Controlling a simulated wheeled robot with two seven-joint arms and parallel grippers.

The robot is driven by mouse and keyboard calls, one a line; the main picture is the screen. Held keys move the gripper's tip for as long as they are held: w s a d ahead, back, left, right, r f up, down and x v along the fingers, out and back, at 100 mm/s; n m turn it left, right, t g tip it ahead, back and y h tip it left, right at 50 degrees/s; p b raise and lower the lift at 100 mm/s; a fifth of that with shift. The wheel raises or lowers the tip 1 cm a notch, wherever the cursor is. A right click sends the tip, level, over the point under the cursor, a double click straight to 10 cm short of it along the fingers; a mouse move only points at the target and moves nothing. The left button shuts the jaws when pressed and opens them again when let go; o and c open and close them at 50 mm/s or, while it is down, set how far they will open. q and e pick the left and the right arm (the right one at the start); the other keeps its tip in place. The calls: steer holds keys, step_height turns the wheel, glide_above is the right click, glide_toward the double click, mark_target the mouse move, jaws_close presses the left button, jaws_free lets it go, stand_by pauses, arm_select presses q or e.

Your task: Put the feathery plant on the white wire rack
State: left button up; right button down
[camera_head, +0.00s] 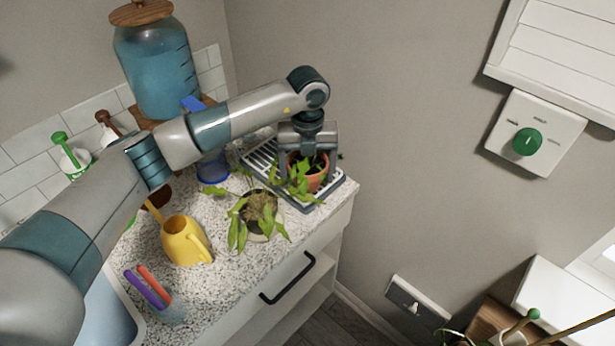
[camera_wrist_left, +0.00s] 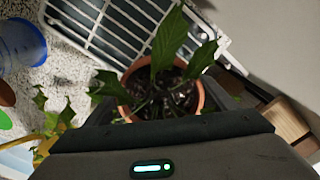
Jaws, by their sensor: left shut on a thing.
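My left gripper (camera_head: 308,165) is shut on a plant in a terracotta pot (camera_head: 315,180); the pot also shows in the left wrist view (camera_wrist_left: 200,96). This plant has broad, pointed green leaves (camera_wrist_left: 170,40). It is over the right part of a rack with white bars and a dark rim (camera_head: 338,183), which also shows in the left wrist view (camera_wrist_left: 88,42). I cannot tell whether the pot touches the bars. No plant in view looks clearly feathery. My right gripper is not in view.
A drooping leafy plant (camera_head: 258,208) stands close in front of the rack. A yellow watering can (camera_head: 184,242), a blue cup (camera_head: 213,168) and a large blue-filled jar (camera_head: 158,75) are on the speckled counter (camera_head: 222,283). The wall is close behind the rack.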

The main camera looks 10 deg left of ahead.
arm_select(q)
steer(key=shift+f, duration=0.35)
steer(key=shift+f, duration=0.15)
steer(key=o, duration=1.6)
steer(key=shift+r, duration=0.2)
